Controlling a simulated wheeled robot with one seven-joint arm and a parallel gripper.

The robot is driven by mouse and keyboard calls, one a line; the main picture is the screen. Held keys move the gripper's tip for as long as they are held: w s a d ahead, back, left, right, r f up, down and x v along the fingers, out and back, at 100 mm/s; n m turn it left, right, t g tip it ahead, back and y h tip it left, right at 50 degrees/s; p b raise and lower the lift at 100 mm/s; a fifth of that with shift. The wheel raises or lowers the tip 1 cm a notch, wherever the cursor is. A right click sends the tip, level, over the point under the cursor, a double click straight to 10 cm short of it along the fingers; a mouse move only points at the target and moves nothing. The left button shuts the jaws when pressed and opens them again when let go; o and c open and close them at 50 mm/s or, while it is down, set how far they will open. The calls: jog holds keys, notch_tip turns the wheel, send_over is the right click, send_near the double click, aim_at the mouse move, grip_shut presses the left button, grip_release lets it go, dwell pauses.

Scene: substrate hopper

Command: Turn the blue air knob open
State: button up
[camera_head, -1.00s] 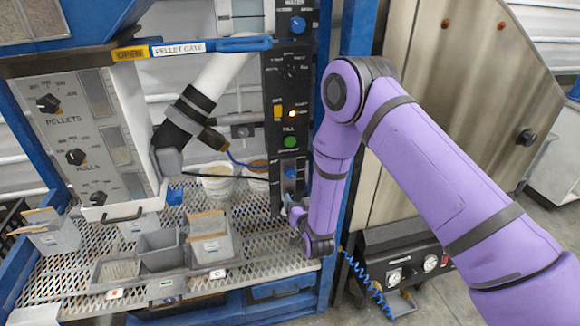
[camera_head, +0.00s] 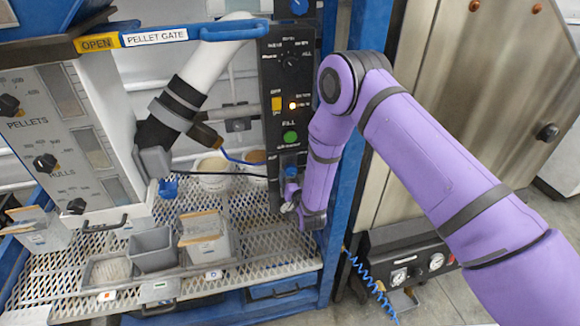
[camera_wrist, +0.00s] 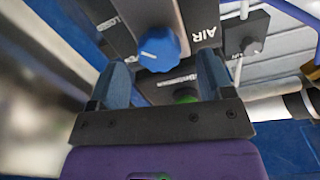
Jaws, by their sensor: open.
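The blue air knob (camera_wrist: 158,48) sits on the black control panel beside the white AIR label in the wrist view. My gripper (camera_wrist: 160,80) is open, with one blue-grey finger to each side of the knob and a little short of it. The fingers look apart from the knob, and nothing is held. In the head view the air knob (camera_head: 291,171) shows low on the panel, with my gripper (camera_head: 290,197) just below and in front of it. The exact gap there is too small to tell.
The green fill button (camera_head: 290,137) and a yellow switch (camera_head: 277,104) are above the knob on the panel (camera_head: 270,155). A blue frame post (camera_head: 350,150) stands close right of my wrist. Grey bins (camera_head: 152,250) stand on the mesh shelf (camera_head: 250,250) at left.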

aim_at(292, 171)
jog(key=shift+x, duration=2.6)
jog(key=shift+c, duration=0.5)
jog(key=c, duration=0.8)
jog(key=shift+c, duration=0.2)
